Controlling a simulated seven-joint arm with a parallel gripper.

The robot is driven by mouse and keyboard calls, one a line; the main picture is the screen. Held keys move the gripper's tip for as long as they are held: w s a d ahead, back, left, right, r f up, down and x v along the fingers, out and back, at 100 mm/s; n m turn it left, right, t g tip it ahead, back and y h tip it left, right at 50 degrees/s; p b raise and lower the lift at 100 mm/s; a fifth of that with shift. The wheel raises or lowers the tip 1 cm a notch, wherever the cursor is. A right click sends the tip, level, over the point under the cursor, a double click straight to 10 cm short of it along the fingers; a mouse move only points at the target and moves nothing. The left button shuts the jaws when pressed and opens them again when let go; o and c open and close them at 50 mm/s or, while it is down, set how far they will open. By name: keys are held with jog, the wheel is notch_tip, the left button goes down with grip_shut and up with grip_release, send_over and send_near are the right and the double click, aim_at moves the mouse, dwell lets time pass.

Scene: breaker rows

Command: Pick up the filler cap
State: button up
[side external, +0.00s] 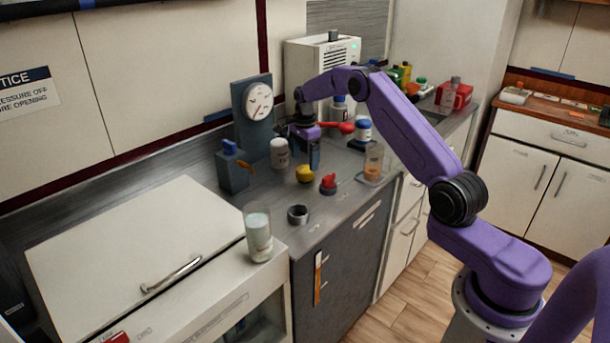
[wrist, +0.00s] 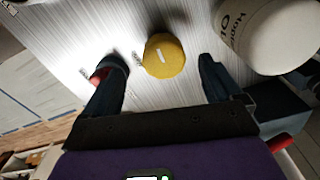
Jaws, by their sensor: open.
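A round yellow cap (wrist: 164,56) with a short white bar on its top lies on the grey brushed counter; I take it to be the filler cap. In the side view the yellow cap (side external: 305,174) sits on the counter below my gripper (side external: 311,164). In the wrist view my gripper (wrist: 161,64) is open, with one dark finger on each side of the cap and a gap on both sides. The cap appears between the fingertips and is not held. How high the fingertips are above the counter is hard to tell.
A white jar (wrist: 278,32) stands close to the right finger; it also shows in the side view (side external: 279,153). A red knob-like part (side external: 328,184), a dark ring (side external: 298,214) and a glass (side external: 373,163) stand nearby. A gauge panel (side external: 254,110) stands behind.

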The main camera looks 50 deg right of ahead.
aim_at(304, 169)
jog(key=shift+w+d+f, duration=0.1)
jog(key=shift+w+f, duration=0.05)
jog(key=shift+f, duration=2.7)
jog(key=shift+c, duration=0.2)
jog(key=c, duration=1)
